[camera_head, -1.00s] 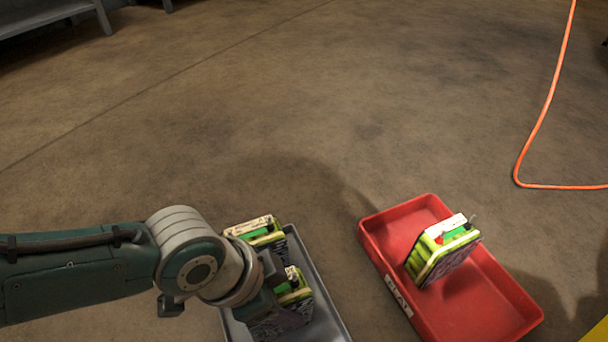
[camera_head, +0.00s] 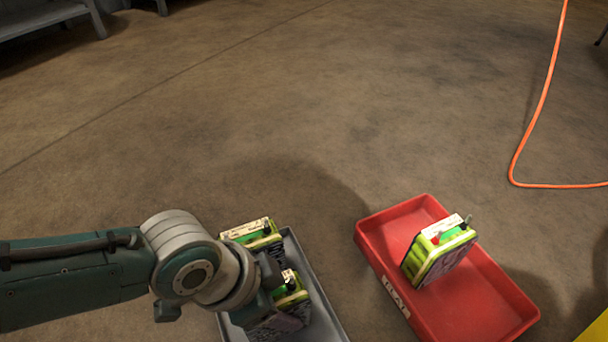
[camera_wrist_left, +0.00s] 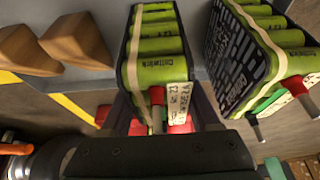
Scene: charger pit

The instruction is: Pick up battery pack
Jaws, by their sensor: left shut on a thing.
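My left gripper (camera_head: 275,290) reaches down into the grey tray (camera_head: 318,300) and is shut on a green battery pack (camera_head: 291,290) with a white label. In the left wrist view this held battery pack (camera_wrist_left: 158,65) sits upright between the two dark fingers, with a red terminal and label at its near end. A second battery pack (camera_head: 254,234) stands in the same tray, partly hidden by the wrist. A third battery pack (camera_head: 440,252) stands tilted in the red tray (camera_head: 485,300). My right gripper is not in view.
An orange cable (camera_head: 535,125) lies on the floor at the right. A grey bench (camera_head: 45,18) stands at the top left. Another battery pack (camera_wrist_left: 262,60) is close beside the held one, and brown wedge-shaped blocks (camera_wrist_left: 75,40) show at the left wrist view's top left.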

